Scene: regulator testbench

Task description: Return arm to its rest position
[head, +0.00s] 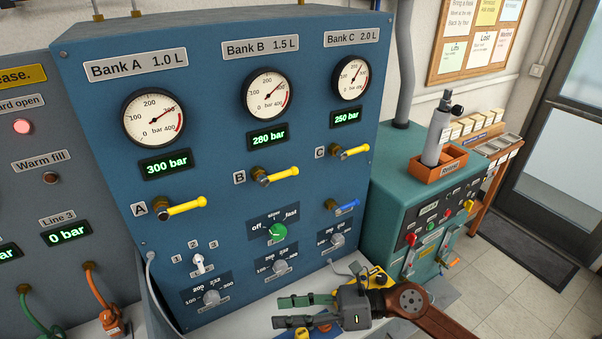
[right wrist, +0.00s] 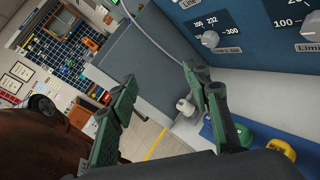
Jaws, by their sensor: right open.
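My right gripper (head: 281,311) is at the bottom of the head view, with its reddish-brown arm link coming in from the lower right. Its two green fingers point left, spread apart, with nothing between them. It is in front of the blue panel's (head: 225,215) lower edge, over the pale ledge. In the right wrist view the open green fingers (right wrist: 158,76) frame a grey panel side, and nothing is held. The fingers appear apart from the panel and its knobs. My left gripper is not in view.
The panel carries yellow handles (head: 275,174), a green knob (head: 278,232) and a blue handle (head: 346,207). Yellow and blue items lie close under the gripper, partly hidden. A teal cabinet (head: 385,190) with an orange tray (head: 438,169) stands right. Floor (head: 530,285) at lower right is clear.

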